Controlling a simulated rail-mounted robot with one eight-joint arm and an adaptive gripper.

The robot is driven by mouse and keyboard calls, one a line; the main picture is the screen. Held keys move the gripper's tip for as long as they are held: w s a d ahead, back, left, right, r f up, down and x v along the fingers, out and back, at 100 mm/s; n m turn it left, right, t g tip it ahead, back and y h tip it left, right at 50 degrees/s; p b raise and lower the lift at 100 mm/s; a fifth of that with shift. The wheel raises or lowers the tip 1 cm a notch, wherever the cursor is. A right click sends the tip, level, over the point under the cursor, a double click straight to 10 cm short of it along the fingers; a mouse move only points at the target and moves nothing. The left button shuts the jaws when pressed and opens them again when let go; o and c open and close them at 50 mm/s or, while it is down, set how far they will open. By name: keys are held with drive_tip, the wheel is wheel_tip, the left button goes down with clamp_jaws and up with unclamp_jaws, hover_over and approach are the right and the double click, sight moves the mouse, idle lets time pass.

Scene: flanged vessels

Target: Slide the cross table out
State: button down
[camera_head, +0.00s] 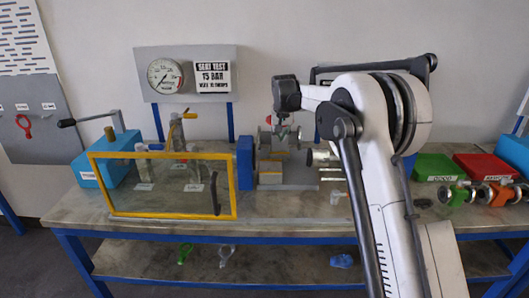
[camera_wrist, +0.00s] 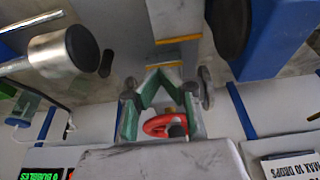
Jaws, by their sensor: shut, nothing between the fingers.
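What looks like the cross table is a grey plate (camera_head: 300,183) on the workbench. It carries a grey block with yellow edges (camera_head: 271,178), next to the blue block (camera_head: 245,165). A pale block with yellow-edged faces also shows at the top of the wrist view (camera_wrist: 175,18). My gripper (camera_head: 283,125) hangs above this assembly, at flange height, and its fingers are shut and empty. In the wrist view its green-padded fingers (camera_wrist: 162,76) lean together. A red ring-like part (camera_wrist: 165,125) shows between the finger bases; I cannot tell what it belongs to. I cannot make out a handle on the table.
A yellow-framed clear guard (camera_head: 163,214) stands at the left front. A silver cylinder with a black end (camera_wrist: 68,55) is beside my gripper in the wrist view. Green (camera_head: 436,167) and red (camera_head: 485,165) bins stand right. A gauge panel (camera_head: 187,76) is behind.

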sight(275, 154)
drive_tip(key=x, duration=0.4)
drive_tip(key=w+a+x, duration=0.1)
drive_tip(key=x, duration=0.3)
drive_tip(key=p+x, duration=0.1)
drive_tip(key=x, duration=0.3)
drive_tip(key=shift+w+a, duration=0.25)
drive_tip(key=shift+a, duration=0.05)
